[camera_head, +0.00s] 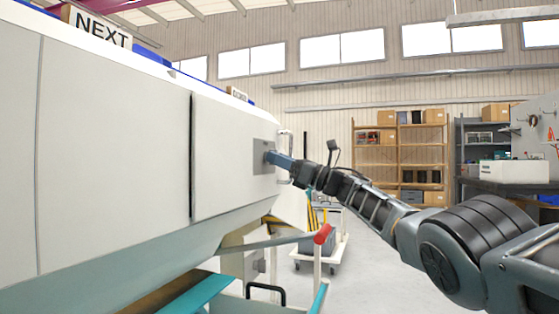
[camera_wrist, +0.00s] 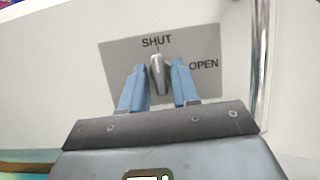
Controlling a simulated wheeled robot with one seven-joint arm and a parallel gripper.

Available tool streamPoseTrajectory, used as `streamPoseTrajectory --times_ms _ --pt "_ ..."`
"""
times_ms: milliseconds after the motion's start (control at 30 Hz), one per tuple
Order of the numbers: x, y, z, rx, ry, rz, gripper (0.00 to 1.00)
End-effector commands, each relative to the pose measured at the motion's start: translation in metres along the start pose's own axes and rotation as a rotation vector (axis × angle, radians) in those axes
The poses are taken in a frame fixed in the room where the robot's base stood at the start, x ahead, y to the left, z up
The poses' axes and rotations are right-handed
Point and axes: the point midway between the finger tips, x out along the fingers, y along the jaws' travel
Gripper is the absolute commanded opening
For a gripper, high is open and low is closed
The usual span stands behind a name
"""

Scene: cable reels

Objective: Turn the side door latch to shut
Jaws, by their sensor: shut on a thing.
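The side door (camera_head: 225,150) is a pale panel on the large machine at the left, and its near edge shows as a dark seam. A grey latch plate (camera_head: 262,148) sits near its far end and also shows in the wrist view (camera_wrist: 120,65), marked SHUT at the top and OPEN at the right. The metal latch handle (camera_wrist: 157,72) points up at the SHUT mark. My gripper (camera_head: 274,158) reaches the plate from the right. In the wrist view its blue fingers (camera_wrist: 160,82) are on either side of the handle, shut on it. The handle's lower end is partly hidden between the fingers.
A vertical metal grab bar (camera_wrist: 261,60) stands right of the plate, close to my gripper. Shelves with boxes (camera_head: 400,155) stand far back. The floor between is mostly open.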

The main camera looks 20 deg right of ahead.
Motion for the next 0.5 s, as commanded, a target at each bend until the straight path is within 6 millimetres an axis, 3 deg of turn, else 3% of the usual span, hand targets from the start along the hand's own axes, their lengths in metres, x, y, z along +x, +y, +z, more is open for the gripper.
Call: streamPoseTrajectory --times_ms 267,300,367,500 --pt "-0.0001 0.0001 -0.0019 0.001 0.003 0.000 0.00" --pt "-0.0001 0.0001 -0.0019 0.001 0.003 -0.001 0.32" --pt "-0.0001 0.0001 -0.0018 0.001 0.002 -0.001 0.38" --pt "0.0000 0.0001 -0.0010 0.001 0.001 0.000 0.38"
